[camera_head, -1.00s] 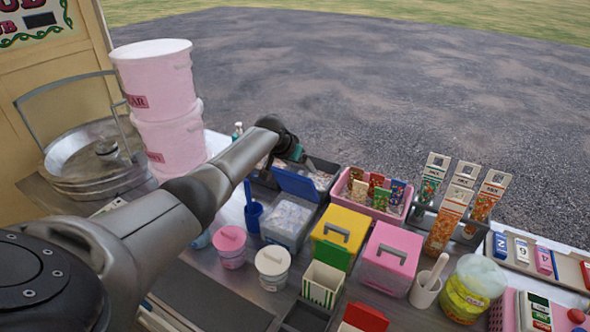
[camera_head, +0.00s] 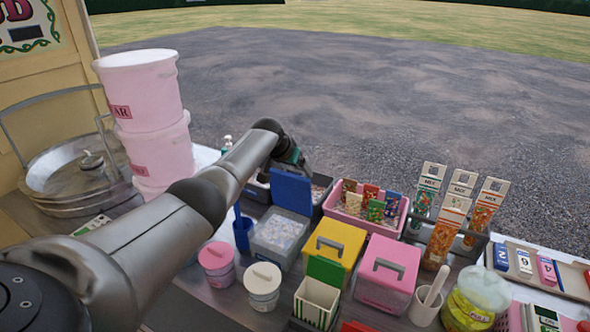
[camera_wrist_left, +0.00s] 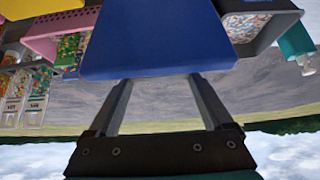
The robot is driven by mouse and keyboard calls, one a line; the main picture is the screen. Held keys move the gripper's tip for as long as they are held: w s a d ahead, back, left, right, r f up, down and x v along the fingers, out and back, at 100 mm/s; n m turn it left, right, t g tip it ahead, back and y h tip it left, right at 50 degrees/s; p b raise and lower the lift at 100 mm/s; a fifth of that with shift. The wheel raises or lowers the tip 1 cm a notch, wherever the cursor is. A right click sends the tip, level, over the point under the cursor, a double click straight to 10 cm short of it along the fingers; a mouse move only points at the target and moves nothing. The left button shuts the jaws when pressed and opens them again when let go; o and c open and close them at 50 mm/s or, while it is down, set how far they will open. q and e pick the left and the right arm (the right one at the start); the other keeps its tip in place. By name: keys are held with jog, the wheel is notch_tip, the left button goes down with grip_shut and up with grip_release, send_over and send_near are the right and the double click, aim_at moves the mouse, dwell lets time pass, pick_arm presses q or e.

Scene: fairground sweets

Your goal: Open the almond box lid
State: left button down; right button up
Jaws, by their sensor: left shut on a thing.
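A clear box (camera_head: 268,252) with pale pieces inside stands on the counter, and its blue lid (camera_head: 291,193) stands raised at its far edge. I take this as the almond box; I can read no label on it. My left gripper (camera_head: 297,162) is behind the lid's upper edge, partly hidden by it. In the left wrist view the blue lid (camera_wrist_left: 160,45) fills the top middle, with its edge between the two fingers of my left gripper (camera_wrist_left: 163,80). The gripper is shut on the lid. My right gripper is not in view.
A yellow box (camera_head: 333,241) and a pink-lidded box (camera_head: 386,275) stand to the right. A pink tray of packets (camera_head: 352,217) is behind them. Pink tubs (camera_head: 145,90) are stacked at left. A blue scoop holder (camera_head: 242,233) stands close beside the clear box.

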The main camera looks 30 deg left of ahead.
pick_arm(q)
jog(key=shift+c, duration=1)
grip_release()
jog(key=shift+w+r, duration=0.2)
jog(key=shift+r, duration=0.2)
jog(key=shift+o, duration=1)
jog(key=shift+f, duration=0.25)
jog(key=shift+s+r, duration=0.1)
jog(key=shift+s, duration=0.05)
jog(key=p+v, duration=0.2)
jog(key=v, duration=1.3)
jog(key=shift+p, duration=0.3)
